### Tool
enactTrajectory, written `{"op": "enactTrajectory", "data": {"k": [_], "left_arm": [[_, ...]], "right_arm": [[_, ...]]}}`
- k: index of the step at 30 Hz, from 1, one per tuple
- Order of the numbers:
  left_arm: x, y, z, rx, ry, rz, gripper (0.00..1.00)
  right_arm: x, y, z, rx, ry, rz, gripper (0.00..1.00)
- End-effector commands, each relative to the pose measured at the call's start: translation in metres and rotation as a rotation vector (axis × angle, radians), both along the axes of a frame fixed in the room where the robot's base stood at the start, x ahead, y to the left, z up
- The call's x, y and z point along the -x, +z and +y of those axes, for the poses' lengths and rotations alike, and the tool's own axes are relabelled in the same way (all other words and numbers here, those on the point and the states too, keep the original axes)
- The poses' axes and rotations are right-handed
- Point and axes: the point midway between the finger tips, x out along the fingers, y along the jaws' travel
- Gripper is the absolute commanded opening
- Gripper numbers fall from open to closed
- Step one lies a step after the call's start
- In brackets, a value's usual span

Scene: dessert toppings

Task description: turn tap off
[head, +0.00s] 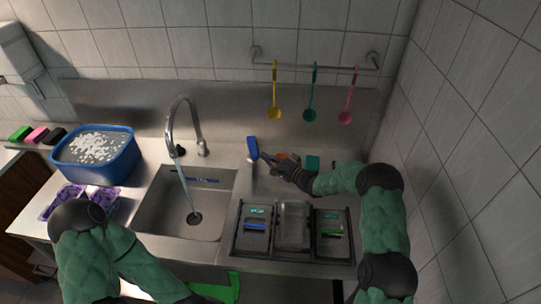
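A silver gooseneck tap (184,103) stands behind the sink. A thin stream of water runs from its spout into the steel sink basin (160,208), towards the drain. A small silver upright fitting (202,148) stands at the right of the tap base, and a black knob (180,151) at its left. My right gripper (266,158) is over the counter to the right of the tap, pointing left, close to a blue item. Its fingers are too small to read as open or shut. My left arm reaches down to the bottom edge; its fingers are not visible.
The blue item (252,146) stands behind the sink's right side. A blue tub (110,155) of foamy water and purple trays (66,200) are at the left. Ladles (311,95) hang on the wall.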

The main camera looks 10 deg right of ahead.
Motion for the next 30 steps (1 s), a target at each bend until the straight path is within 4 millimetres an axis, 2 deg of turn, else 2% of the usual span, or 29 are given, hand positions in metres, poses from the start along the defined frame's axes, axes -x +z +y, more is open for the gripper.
{"op": "enactTrajectory", "data": {"k": [6, 22, 26, 30], "left_arm": [[0.0, 0.001, 0.0, 0.0, 0.0, 0.0, 0.35], [0.0, 0.001, 0.0, 0.0, 0.0, 0.0, 0.35], [0.0, 0.001, 0.0, 0.0, 0.0, 0.0, 0.35], [0.0, 0.001, 0.0, 0.0, 0.0, 0.0, 0.35]], "right_arm": [[0.002, 0.0, 0.007, -0.001, 0.001, 0.001, 0.0], [0.003, 0.0, 0.007, -0.001, 0.0, 0.001, 0.0], [0.009, 0.0, 0.0, -0.001, -0.002, 0.001, 0.0], [0.026, 0.0, -0.014, 0.0, -0.003, 0.001, 0.0]]}}
